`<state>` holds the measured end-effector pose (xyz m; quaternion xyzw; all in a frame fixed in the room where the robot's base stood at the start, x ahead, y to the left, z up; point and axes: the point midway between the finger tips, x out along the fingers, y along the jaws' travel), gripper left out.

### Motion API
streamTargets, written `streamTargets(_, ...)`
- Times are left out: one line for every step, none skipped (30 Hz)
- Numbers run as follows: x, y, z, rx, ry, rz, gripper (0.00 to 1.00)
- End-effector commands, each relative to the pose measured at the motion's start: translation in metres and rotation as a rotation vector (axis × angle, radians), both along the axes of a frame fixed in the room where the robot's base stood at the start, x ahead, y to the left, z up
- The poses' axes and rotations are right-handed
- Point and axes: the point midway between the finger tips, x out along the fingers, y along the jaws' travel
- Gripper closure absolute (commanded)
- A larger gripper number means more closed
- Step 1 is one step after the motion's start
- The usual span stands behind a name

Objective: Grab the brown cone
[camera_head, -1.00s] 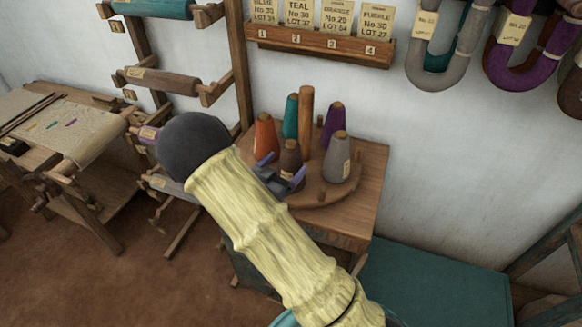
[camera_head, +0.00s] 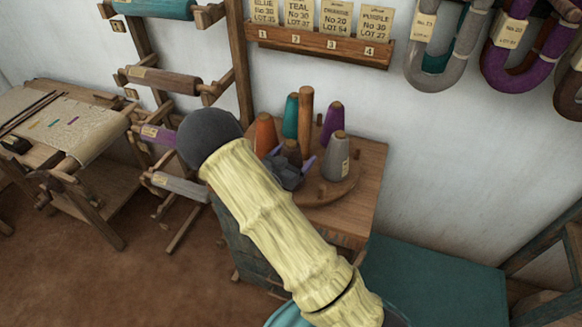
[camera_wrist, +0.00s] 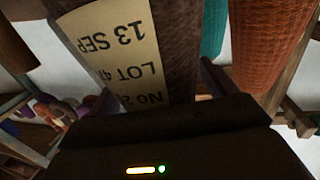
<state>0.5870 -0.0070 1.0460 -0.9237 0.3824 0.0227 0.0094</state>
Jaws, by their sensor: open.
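The brown cone (camera_head: 291,149) stands upright on a round wooden stand, with my gripper (camera_head: 289,160) in front of it. In the wrist view the brown cone (camera_wrist: 178,40) fills the upper middle, very close, with its cream label on the left side. My gripper's fingers (camera_wrist: 158,88) are open, one on each side of the cone. I cannot tell whether either finger touches it. The cone's lower part is hidden by my gripper.
An orange cone (camera_head: 265,134) stands close on the left, a teal cone (camera_head: 290,117) and wooden post (camera_head: 305,112) behind, a purple cone (camera_head: 333,120) behind right, and a grey cone (camera_head: 337,157) close on the right. The table's (camera_head: 365,190) right side is clear.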

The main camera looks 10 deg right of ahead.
Motion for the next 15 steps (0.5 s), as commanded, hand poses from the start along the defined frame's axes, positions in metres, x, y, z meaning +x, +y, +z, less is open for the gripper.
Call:
streamTargets(-0.0001, 0.0001, 0.0000, 0.000, 0.000, 0.000, 0.15)
streamTargets(-0.0001, 0.0001, 0.0000, 0.000, 0.000, 0.000, 0.15)
streamTargets(-0.0001, 0.0001, 0.0001, 0.000, 0.000, 0.000, 0.15)
streamTargets(-0.0001, 0.0001, 0.0001, 0.000, 0.000, 0.000, 0.15)
streamTargets(-0.0001, 0.0001, 0.0001, 0.000, 0.000, 0.000, 0.15)
streamTargets(-0.0001, 0.0001, 0.0001, 0.000, 0.000, 0.000, 0.23)
streamTargets(-0.0001, 0.0001, 0.0001, 0.000, 0.000, 0.000, 0.29)
streamTargets(-0.0001, 0.0001, 0.0001, 0.000, 0.000, 0.000, 0.35)
streamTargets(-0.0001, 0.0001, 0.0001, 0.000, 0.000, 0.000, 0.43)
streamTargets(-0.0001, 0.0001, 0.0001, 0.000, 0.000, 0.000, 0.48)
streamTargets(-0.0001, 0.0001, 0.0001, 0.000, 0.000, 0.000, 0.54)
streamTargets(-0.0001, 0.0001, 0.0001, 0.000, 0.000, 0.000, 0.62)
streamTargets(-0.0001, 0.0001, 0.0001, 0.000, 0.000, 0.000, 0.68)
streamTargets(0.0000, 0.0001, 0.0006, -0.001, -0.001, 0.000, 0.69)
streamTargets(0.0000, 0.0001, 0.0006, -0.001, -0.001, 0.000, 0.69)
